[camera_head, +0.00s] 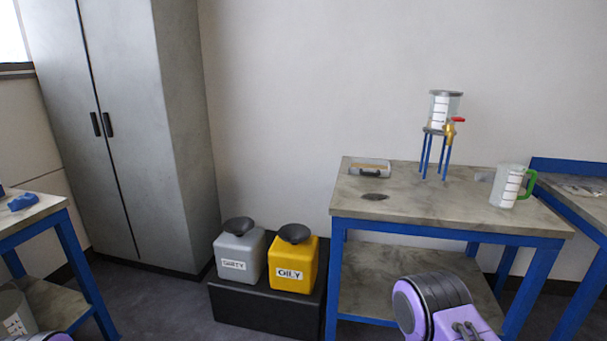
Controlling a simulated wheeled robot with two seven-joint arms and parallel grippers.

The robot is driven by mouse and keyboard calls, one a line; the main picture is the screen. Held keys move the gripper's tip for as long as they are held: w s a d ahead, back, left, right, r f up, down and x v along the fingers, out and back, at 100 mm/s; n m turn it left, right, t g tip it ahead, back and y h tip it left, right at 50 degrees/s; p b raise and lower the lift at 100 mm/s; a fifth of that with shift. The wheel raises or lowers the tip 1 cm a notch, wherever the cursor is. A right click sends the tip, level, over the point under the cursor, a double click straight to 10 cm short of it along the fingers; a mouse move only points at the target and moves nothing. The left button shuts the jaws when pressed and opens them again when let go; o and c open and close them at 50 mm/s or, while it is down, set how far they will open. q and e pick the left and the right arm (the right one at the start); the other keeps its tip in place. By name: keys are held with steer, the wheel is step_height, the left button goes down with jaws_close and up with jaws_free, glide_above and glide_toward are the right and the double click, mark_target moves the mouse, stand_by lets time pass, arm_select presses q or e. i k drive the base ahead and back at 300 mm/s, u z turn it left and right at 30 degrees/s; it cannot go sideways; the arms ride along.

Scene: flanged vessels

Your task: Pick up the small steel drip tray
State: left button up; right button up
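A small rectangular steel tray (370,166) with a dark handle on its front side lies near the back left corner of the middle workbench; it looks like the drip tray. Nothing of mine touches it. A purple and black part of my arm shows at the bottom right, in front of the bench, and a sliver of another at the bottom left edge. Neither gripper's fingers are in view.
The workbench (430,206) also bears a dark oval patch or dish (374,197), a clear vessel (440,108) on a blue-legged stand with a brass tap, and a green-handled jug (507,186). Grey (238,251) and yellow (292,258) containers stand left of it.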

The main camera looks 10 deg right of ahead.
mark_target(378, 168)
steer(key=u, duration=0.7)
steer(key=i, duration=0.95)
steer(key=z, duration=0.5)
